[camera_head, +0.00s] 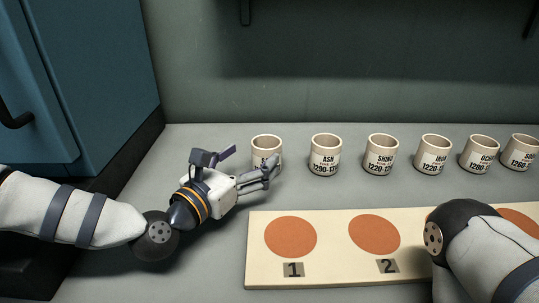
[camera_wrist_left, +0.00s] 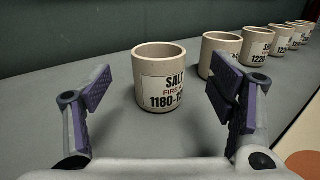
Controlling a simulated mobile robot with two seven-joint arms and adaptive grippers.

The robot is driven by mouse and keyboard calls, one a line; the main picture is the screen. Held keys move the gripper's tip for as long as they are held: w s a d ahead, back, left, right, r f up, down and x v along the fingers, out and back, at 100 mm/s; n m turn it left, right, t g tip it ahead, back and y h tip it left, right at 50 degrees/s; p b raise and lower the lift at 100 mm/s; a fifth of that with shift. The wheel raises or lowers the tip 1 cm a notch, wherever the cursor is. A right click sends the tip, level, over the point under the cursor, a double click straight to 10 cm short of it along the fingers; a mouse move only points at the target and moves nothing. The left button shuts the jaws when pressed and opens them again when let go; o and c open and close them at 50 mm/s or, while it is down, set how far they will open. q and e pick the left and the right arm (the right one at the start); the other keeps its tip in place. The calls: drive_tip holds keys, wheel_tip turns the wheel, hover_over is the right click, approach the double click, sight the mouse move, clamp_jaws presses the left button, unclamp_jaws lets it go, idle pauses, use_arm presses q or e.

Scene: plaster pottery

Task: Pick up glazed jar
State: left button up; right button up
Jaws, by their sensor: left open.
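Several cream jars with printed labels stand upright in a row along the back of the counter. The leftmost, the salt jar (camera_head: 266,147), is partly hidden by my left gripper (camera_head: 252,166) in the head view. In the left wrist view the salt jar (camera_wrist_left: 161,78) stands ahead, between the two open fingers of my left gripper (camera_wrist_left: 162,92) and apart from them. The ash jar (camera_head: 326,154) stands to its right and shows behind the right finger (camera_wrist_left: 220,54) in the wrist view. My right arm shows at the lower right, but its gripper is out of view.
A cream board (camera_head: 335,277) with orange discs, numbered 1 and 2, lies in front of the jars. The shino jar (camera_head: 380,154) and other labelled jars continue rightward. A blue cabinet (camera_head: 95,80) stands at the left. Bare counter (camera_head: 190,142) lies left of the row.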

sight(273, 138)
use_arm(q)
drive_tip(key=x, duration=0.7)
drive_tip(key=shift+a, duration=0.1)
drive_tip(key=c, duration=1.4)
